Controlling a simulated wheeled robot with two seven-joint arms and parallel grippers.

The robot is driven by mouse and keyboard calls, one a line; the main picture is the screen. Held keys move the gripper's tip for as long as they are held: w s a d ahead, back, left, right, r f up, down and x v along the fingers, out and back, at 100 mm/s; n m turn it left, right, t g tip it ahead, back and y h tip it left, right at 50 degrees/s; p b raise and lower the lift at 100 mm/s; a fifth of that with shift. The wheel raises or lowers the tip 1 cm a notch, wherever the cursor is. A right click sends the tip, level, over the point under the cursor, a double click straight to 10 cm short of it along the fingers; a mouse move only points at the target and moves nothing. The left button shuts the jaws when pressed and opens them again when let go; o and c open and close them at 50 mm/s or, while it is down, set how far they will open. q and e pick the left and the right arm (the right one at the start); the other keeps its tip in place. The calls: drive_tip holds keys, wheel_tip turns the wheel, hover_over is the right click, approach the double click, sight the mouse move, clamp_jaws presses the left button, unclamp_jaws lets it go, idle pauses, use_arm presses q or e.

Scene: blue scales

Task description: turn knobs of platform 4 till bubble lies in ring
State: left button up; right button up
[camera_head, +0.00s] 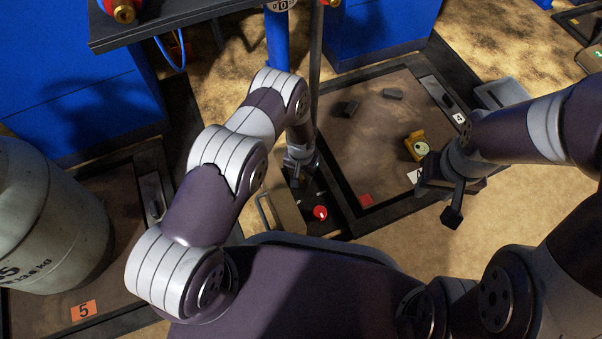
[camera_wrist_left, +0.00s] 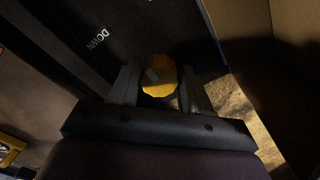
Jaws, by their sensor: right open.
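My left gripper (camera_head: 300,165) points down at the platform's near left edge. In the left wrist view, its two fingers (camera_wrist_left: 160,85) stand either side of an orange-yellow knob (camera_wrist_left: 159,76), beside a black panel marked "DOWN" (camera_wrist_left: 75,25). I cannot tell whether they press on it. My right gripper (camera_head: 445,195) is open and empty over the platform's near right edge.
A red knob or button (camera_head: 320,212) is near the platform's near corner. A grey gas cylinder (camera_head: 45,215) stands at left on platform 5. A dark shelf (camera_head: 180,22) overhangs the back.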

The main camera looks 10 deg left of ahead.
use_arm(q)
drive_tip(key=c, duration=0.5)
drive_tip(key=shift+n, duration=0.3)
drive_tip(key=n+p, duration=0.1)
drive_tip(key=n, duration=0.2)
drive_tip(key=shift+s+n, duration=0.1)
drive_tip(key=shift+n, duration=0.3)
drive_tip(key=n, duration=0.5)
drive_tip(key=shift+d, duration=0.15)
drive_tip(key=shift+n, duration=0.3)
drive_tip(key=o, duration=1.1)
drive_tip(key=shift+f, duration=0.1)
drive_tip(key=shift+c, duration=0.2)
